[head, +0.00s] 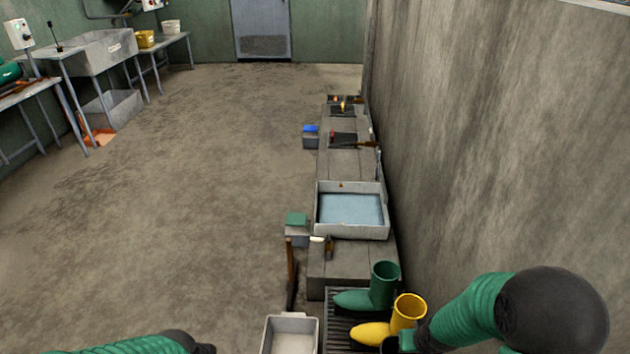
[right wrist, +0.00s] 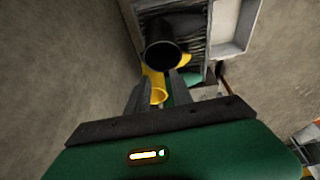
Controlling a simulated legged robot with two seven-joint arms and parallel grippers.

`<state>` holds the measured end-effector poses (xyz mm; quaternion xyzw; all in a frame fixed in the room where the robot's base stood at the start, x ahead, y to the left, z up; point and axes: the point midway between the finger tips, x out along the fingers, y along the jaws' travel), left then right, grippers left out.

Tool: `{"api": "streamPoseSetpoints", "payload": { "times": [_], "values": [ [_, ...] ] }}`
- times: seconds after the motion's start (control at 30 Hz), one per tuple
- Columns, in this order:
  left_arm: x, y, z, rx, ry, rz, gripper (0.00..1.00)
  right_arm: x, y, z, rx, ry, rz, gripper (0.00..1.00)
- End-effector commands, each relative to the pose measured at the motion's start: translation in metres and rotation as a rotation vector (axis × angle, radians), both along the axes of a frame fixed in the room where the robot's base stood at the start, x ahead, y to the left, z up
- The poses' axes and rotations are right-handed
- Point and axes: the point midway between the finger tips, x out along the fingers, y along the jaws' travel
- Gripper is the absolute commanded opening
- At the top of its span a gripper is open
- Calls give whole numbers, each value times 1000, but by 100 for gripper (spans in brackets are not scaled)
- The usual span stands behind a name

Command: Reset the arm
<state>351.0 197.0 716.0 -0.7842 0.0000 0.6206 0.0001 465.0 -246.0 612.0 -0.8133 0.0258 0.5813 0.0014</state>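My right arm comes in from the lower right of the head view, with its dark gripper (head: 402,342) close beside a yellow boot (head: 408,312). In the right wrist view, the two fingers of my right gripper (right wrist: 159,92) stand apart. The yellow boot's rim (right wrist: 158,97) shows between them, and I see no firm grip on it. A green boot (head: 384,285) stands behind the yellow one in the head view. A dark round opening (right wrist: 162,54) shows beyond the fingers in the right wrist view. My left arm shows only at the bottom edge; its gripper is out of frame.
The boots stand on a slatted rack (head: 340,330) by the right wall. A pale tray (head: 291,337) is left of it. Behind are a water basin (head: 384,232) and several tools on a ledge. A sink (head: 95,55) stands far left. The floor on the left is clear.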

Motion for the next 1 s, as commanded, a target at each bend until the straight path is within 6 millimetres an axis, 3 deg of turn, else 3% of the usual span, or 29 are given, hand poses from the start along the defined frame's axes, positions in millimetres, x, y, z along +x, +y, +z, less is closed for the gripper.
{"api": "streamPoseSetpoints", "payload": {
  "times": [0.27,0.5,0.6,0.77,1.0],
  "values": [
    [0,0,0,0,0,0,0,-52,26,65,6,44,17,27],
    [0,0,0,0,0,0,0,-117,50,107,31,93,46,27],
    [0,0,46,0,0,0,0,-116,49,149,30,101,43,27],
    [0,0,97,0,0,0,0,-115,49,200,30,100,42,27],
    [0,0,193,0,0,0,0,-115,49,297,30,98,42,27]
  ]
}}
